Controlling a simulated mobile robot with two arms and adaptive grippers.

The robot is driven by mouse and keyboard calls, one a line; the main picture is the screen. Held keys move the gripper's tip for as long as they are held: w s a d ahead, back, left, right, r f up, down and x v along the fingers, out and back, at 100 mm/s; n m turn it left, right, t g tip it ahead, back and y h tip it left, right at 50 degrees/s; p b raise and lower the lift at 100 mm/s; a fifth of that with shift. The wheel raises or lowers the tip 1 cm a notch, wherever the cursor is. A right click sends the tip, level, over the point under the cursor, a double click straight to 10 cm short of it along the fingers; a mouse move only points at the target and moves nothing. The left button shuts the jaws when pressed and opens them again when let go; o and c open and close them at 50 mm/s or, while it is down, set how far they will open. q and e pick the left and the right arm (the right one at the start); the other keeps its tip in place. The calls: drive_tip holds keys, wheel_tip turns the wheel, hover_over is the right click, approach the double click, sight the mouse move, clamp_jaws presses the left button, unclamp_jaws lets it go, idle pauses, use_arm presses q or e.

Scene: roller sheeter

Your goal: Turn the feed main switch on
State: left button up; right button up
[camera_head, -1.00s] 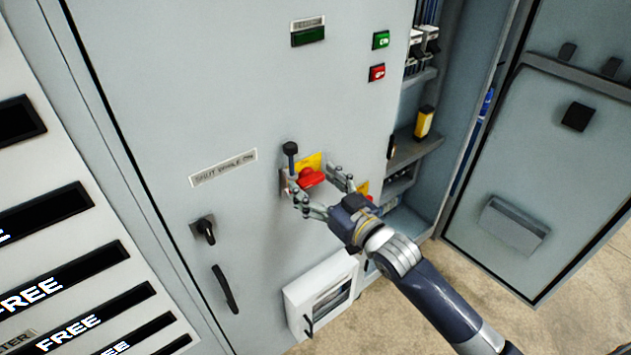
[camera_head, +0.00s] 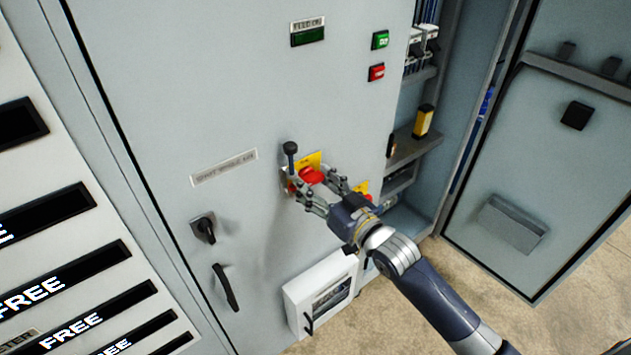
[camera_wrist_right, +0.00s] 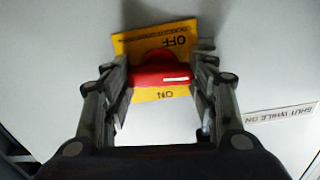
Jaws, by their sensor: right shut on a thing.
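The feed main switch is a red rotary handle (camera_head: 311,175) on a yellow plate (camera_head: 315,160) on the grey cabinet door. In the right wrist view the red handle (camera_wrist_right: 160,75) lies crosswise between the fingers, and the yellow plate (camera_wrist_right: 180,41) reads OFF and ON. My right gripper (camera_head: 322,190) is shut on the red handle, with one finger on each end; it also shows in the right wrist view (camera_wrist_right: 160,80). The fingers partly hide the handle's ends. My left gripper is not in view.
A black-knobbed lever (camera_head: 290,149) stands out just left of the switch. A black rotary knob (camera_head: 205,229) and door handle (camera_head: 225,287) sit lower left. A white box (camera_head: 322,293) juts out below. Green (camera_head: 380,40) and red (camera_head: 376,72) buttons are above right.

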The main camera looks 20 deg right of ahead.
drive_tip(key=m+p, duration=0.1)
drive_tip(key=m, duration=0.2)
drive_tip(key=shift+r+p, duration=0.15)
drive_tip(key=shift+p, duration=0.15)
drive_tip(key=m+p, duration=0.1)
drive_tip(key=m, duration=0.4)
drive_tip(key=m+p, duration=0.1)
drive_tip(key=m, duration=0.3)
drive_tip(key=shift+d, duration=0.1)
drive_tip(key=m, duration=0.4)
drive_tip(key=shift+m+p, duration=0.3)
drive_tip(key=shift+f, duration=0.2)
drive_tip(key=o, duration=1.1)
drive_tip(key=shift+c, duration=0.2)
drive_tip(key=v, duration=1.2)
